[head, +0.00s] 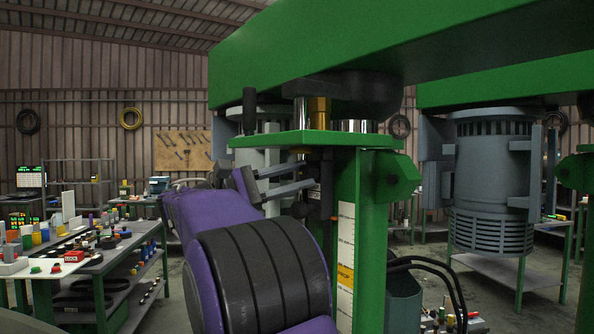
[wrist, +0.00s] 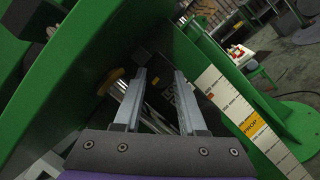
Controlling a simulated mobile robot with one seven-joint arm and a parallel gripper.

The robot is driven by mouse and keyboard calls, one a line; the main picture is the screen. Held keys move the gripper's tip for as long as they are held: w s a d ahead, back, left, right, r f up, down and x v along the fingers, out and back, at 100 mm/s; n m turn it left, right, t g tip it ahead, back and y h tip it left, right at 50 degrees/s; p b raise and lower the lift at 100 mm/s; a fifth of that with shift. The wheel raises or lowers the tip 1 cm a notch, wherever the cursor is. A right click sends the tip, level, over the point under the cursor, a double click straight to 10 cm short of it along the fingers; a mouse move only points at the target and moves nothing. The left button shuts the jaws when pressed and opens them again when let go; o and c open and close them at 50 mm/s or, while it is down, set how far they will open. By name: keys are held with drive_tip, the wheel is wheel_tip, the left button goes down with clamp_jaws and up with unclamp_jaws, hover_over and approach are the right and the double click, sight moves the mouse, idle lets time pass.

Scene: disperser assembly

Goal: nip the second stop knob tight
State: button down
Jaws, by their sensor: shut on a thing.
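My gripper (head: 308,178) reaches under the green bracket plate (head: 300,138) of the disperser stand, its two grey fingers pointing right. In the wrist view my gripper (wrist: 160,76) has its fingers on either side of a dark part with small print on it (wrist: 158,96). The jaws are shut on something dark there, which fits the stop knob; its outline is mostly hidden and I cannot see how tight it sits. A brass-coloured piece (head: 318,112) stands above the plate beside chrome rods.
A green column with a white scale (head: 346,262) stands just right of my gripper. A big green beam (head: 400,50) hangs overhead. A second machine with a grey motor (head: 493,180) is at the right. A workbench with small parts (head: 95,262) is at the left.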

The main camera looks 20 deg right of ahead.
drive_tip(key=m, duration=0.2)
drive_tip(key=m+y+p, duration=0.1)
drive_tip(key=m, duration=0.1)
drive_tip(key=r+m+g+y+p, duration=0.1)
drive_tip(key=m, duration=0.1)
drive_tip(key=shift+w, duration=0.1)
drive_tip(key=m+y, duration=0.2)
drive_tip(key=m, duration=0.3)
drive_tip(key=shift+r+t+p, duration=0.1)
drive_tip(key=shift+t+p, duration=0.25)
drive_tip(key=shift+t, duration=0.05)
drive_tip(key=shift+m, duration=0.3)
drive_tip(key=shift+y, duration=0.3)
drive_tip(key=shift+c, duration=2.3)
unclamp_jaws()
